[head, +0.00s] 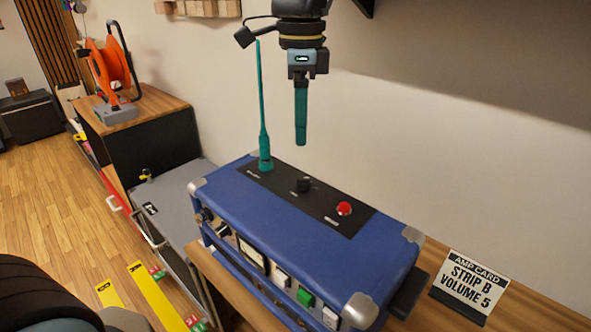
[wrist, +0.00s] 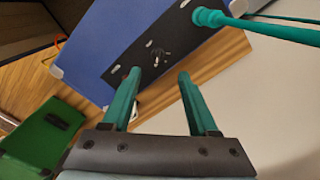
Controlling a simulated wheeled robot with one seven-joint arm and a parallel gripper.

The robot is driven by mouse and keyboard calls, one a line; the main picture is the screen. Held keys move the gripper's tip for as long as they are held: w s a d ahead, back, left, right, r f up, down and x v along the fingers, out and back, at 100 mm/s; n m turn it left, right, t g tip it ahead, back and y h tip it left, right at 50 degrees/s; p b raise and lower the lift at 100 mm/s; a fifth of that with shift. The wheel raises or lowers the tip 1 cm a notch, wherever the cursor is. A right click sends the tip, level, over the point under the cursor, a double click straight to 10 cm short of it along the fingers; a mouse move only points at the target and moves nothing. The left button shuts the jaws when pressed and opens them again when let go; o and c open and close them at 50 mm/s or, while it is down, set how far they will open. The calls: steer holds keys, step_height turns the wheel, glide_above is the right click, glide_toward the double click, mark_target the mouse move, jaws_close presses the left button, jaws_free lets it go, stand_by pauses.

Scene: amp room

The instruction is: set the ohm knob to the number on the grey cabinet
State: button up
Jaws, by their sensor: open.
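The blue amp (head: 300,240) stands on a wooden bench. A black knob (head: 305,185) is on the black panel (head: 270,184) on its top, between a teal antenna (head: 264,130) and a red button (head: 344,208). Its lettering is too small to read, so I cannot tell whether it is the ohm knob. My gripper (head: 300,140) hangs above the panel, pointing down, apart from it. In the wrist view its fingers (wrist: 158,77) are open and empty, with the knob (wrist: 158,56) beyond their tips. A grey cabinet (head: 186,187) stands left of the amp; its small black label is unreadable.
A card (head: 470,284) reading "AMP CARD STRIP B VOLUME 5" stands right of the amp. An orange cable reel (head: 110,66) sits at the back left. The antenna rises close to my gripper.

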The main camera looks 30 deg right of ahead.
mark_target(305, 178)
steer(key=shift+m, duration=0.3)
steer(key=f, duration=0.3)
steer(key=f+p, duration=0.1)
steer(key=f, duration=0.3)
steer(key=s+f, duration=0.1)
steer(key=f, duration=0.2)
steer(key=shift+d+f+p, duration=0.2)
steer(key=shift+d+p, duration=0.15)
jaws_close()
